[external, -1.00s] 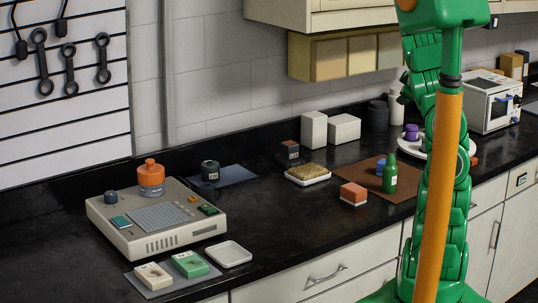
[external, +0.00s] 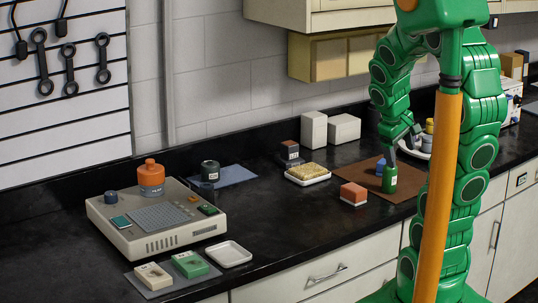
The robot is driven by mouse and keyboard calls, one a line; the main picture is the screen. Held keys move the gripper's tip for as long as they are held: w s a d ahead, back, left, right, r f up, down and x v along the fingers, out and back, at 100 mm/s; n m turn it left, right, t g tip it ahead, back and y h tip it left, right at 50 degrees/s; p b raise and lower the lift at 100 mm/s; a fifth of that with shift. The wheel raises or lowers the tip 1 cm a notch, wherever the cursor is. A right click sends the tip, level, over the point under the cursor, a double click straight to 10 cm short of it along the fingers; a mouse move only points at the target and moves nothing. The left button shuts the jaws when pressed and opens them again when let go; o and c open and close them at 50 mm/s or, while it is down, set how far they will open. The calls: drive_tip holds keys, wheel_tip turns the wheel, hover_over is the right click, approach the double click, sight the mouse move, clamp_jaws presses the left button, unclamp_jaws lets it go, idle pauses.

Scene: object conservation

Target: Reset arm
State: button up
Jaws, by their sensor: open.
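My green arm bends down over the right part of the counter. My gripper (external: 393,150) is open, pointing down at the top of a green bottle (external: 389,180). The bottle stands upright on a brown mat (external: 357,171). I cannot tell whether the fingers touch its neck or stay just apart.
A white plate (external: 414,153) with a yellow item (external: 429,126) lies behind the gripper. An orange-topped block (external: 353,193), a tray with a sponge-like slab (external: 307,174) and a grey device (external: 156,220) stand to the left. The counter's front middle is clear.

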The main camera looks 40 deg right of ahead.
drive_tip(key=s+a+g+y, duration=0.2)
drive_tip(key=s+a+y, duration=0.2)
drive_tip(key=s+a, duration=0.9)
drive_tip(key=a, duration=0.4)
drive_tip(key=shift+a+f+g, duration=0.15)
drive_tip(key=shift+f+g, duration=0.05)
drive_tip(key=shift+g, duration=0.2)
